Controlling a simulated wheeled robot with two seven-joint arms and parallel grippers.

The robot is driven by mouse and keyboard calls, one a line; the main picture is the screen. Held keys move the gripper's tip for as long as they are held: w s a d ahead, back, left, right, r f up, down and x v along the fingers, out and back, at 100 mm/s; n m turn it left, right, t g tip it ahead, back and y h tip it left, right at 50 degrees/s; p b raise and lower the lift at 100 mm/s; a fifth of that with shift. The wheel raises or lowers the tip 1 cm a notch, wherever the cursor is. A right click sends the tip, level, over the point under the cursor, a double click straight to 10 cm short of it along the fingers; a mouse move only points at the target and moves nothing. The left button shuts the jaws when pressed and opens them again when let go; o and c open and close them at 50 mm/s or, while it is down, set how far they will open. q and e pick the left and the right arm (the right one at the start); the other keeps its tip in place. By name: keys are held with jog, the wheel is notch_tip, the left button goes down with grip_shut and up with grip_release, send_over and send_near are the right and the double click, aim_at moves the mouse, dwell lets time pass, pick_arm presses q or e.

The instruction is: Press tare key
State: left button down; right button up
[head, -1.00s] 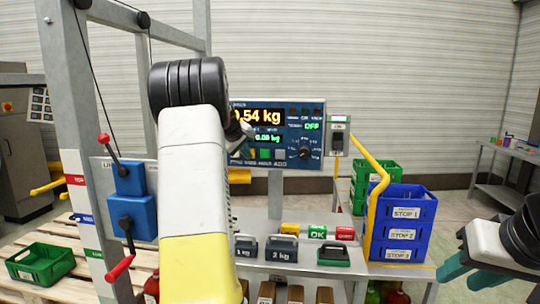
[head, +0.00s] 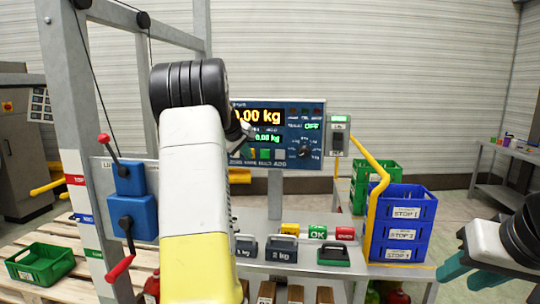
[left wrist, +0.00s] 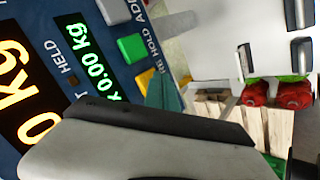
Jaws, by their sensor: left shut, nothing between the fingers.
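The blue scale panel (head: 315,108) stands beyond my left arm in the head view. Its large display (head: 257,117) reads 0.00 kg, partly hidden by my arm. In the left wrist view a pale key (left wrist: 113,10) and a green key (left wrist: 132,46) show on the panel. That gripper's teal fingertips are shut and empty, at or close to the panel; contact cannot be told. My right gripper (head: 470,272) is at the right edge, with its teal fingers apart and empty.
A blue and red lever unit (head: 130,185) hangs left of my arm. Several weights, such as the 2 kg block (head: 282,248), stand on the bench below. Blue crates (head: 403,215) and a yellow rail (head: 375,190) stand to the right.

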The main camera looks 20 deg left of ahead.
pick_arm(q)
jog(key=shift+s+d, duration=0.15)
jog(key=shift+s, duration=0.45)
jog(key=shift+s, duration=0.1)
jog(key=s, duration=0.2)
jog(key=s+d, duration=0.1)
jog(key=s, duration=0.1)
jog(key=shift+s, duration=0.35)
jog(key=shift+d, duration=0.1)
dwell(0.4)
jog(key=s+d+r+m+g+h, duration=0.1)
jog(key=s+d+m, duration=0.2)
jog(key=s+d, duration=0.5)
jog(key=s+d+r+m+h, duration=0.1)
jog(key=s+d+r+m, duration=0.15)
jog(key=s+d, duration=0.45)
jog(key=s+d+f+m+g, duration=0.1)
jog(key=s+d+f+m, duration=0.2)
jog(key=s+d, duration=0.3)
jog(key=s+d+f+m, duration=0.4)
jog(key=s+d, duration=0.2)
jog(key=s, duration=0.6)
jog(key=shift+s+d+f+m+g+h, duration=0.2)
jog(key=shift+f+m+g+h, duration=0.1)
jog(key=shift+m+g, duration=0.1)
